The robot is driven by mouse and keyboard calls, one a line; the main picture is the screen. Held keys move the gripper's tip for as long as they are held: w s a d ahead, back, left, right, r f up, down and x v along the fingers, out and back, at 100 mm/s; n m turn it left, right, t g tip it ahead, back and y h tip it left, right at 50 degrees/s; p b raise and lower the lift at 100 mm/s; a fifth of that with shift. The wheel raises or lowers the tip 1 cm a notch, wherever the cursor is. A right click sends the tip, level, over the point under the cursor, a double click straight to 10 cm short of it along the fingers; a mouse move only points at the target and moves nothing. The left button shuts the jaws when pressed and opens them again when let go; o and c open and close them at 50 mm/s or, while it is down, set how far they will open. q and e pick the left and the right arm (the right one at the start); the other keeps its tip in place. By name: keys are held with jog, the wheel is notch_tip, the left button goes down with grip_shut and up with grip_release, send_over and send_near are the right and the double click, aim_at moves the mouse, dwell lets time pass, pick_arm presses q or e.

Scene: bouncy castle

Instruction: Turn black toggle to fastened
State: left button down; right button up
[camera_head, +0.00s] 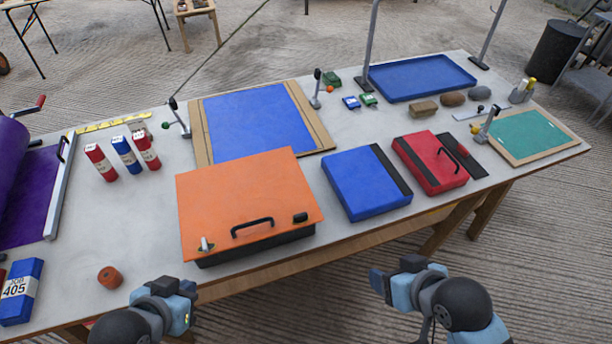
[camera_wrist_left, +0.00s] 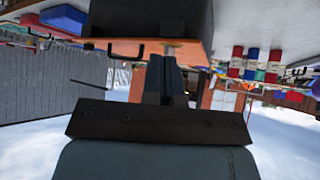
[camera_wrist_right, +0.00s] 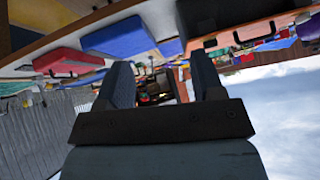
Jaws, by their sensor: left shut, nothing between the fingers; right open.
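The black toggle (camera_head: 300,217) sits near the front right corner of the orange lid (camera_head: 245,195) of a dark box. It also shows as a small dark piece in the right wrist view (camera_wrist_right: 209,43). A black handle (camera_head: 252,227) is at the lid's front middle, and a silver latch (camera_head: 205,244) at its front left. My left gripper (camera_head: 188,289) is shut and empty, in front of the box's left corner and apart from the toggle. My right gripper (camera_head: 392,276) is open and empty, in front of the table, right of the box.
A blue case (camera_head: 362,183) and a red case (camera_head: 425,165) lie right of the box. An orange-brown cylinder (camera_head: 110,277) stands left of it near the front edge. A blue block (camera_head: 20,292) is at the far left. The floor in front is clear.

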pick_arm(q)
notch_tip(320, 180, up, 5)
jog(key=s+a+g+y+p, duration=0.1)
jog(key=s+a+g+p, duration=0.1)
jog(key=p, duration=0.4)
pick_arm(e)
notch_tip(320, 180, up, 7)
jog(key=w+a+g, duration=0.1)
jog(key=a+g, duration=0.2)
notch_tip(320, 180, up, 2)
jog(key=g+h+p, duration=0.2)
jog(key=g+h, duration=0.2)
send_over(300, 215)
pick_arm(q)
jog(key=w+d+f+t+h+p, duration=0.1)
jog(key=d+f+t, duration=0.2)
jog(key=f, duration=0.5)
jog(key=shift+w+f+t+h, duration=0.25)
jog(key=shift+f+t+h, duration=0.1)
jog(key=shift+t, duration=0.55)
pick_arm(e)
jog(key=shift+n, duration=0.4)
notch_tip(300, 215, down, 13)
jog(key=shift+f, duration=0.1)
jog(key=c, duration=0.9)
